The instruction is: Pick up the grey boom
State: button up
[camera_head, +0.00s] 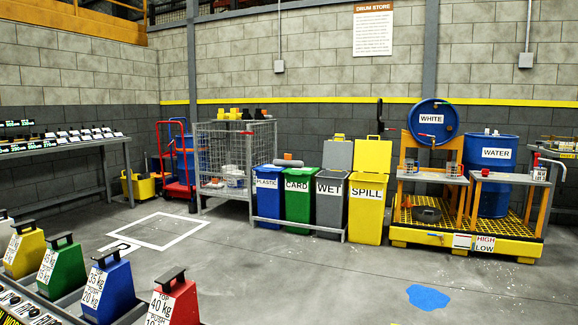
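A grey roll-like thing (288,162) lies across the tops of the blue and green bins, near the middle of the view; it may be the grey boom. A small orange thing shows just above it. Another dark grey, low, rounded thing (427,214) sits on the yellow spill pallet (465,247) at the right; it is too small to tell what it is. My gripper is not in view.
Blue, green, grey and yellow bins (366,215) stand in a row behind a low rail. A wire cage (221,160) stands left of them. Labelled weights (108,288) line the lower left. A blue floor patch (428,297) lies at right. The middle floor is clear.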

aim_at(288, 161)
jog(key=z, duration=0.2)
jog(key=i, duration=4.3)
jog(key=i+z, duration=0.1)
jog(key=i, duration=0.45)
jog(key=i+j, duration=0.15)
jog(key=i, duration=0.4)
jog(key=i+z, duration=0.15)
jog(key=i, duration=0.4)
jog(key=i+j+z, duration=0.1)
jog(key=i, duration=0.4)
jog(key=i+j+z, duration=0.2)
